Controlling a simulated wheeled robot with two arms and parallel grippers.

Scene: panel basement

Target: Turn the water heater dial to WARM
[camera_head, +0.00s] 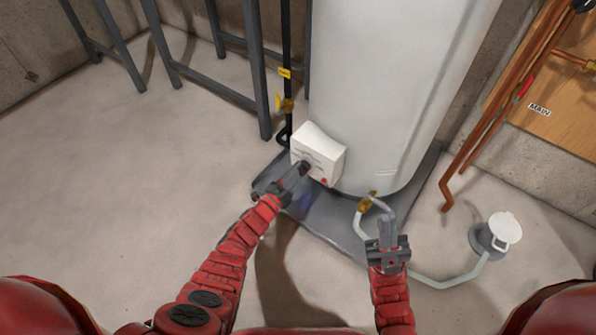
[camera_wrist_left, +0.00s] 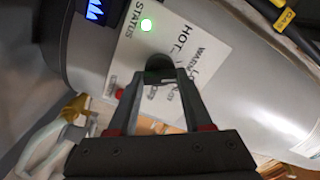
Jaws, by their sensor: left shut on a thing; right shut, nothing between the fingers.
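The white water heater (camera_head: 400,80) stands at the centre in the head view. Its white control box (camera_head: 318,146) is low on the front. My left gripper (camera_head: 303,169) is shut on the black dial (camera_wrist_left: 158,67), and the fingers partly hide the dial and lettering. I cannot tell where the dial points. My right gripper (camera_head: 387,228) is shut and empty, in front of the heater's base.
A brass valve (camera_head: 366,204) with a pale hose is at the heater's base, near my right gripper. A floor drain with a white lid (camera_head: 505,228) and copper pipes (camera_head: 478,140) are at the right. A grey metal frame (camera_head: 257,70) stands behind left. The left floor is clear.

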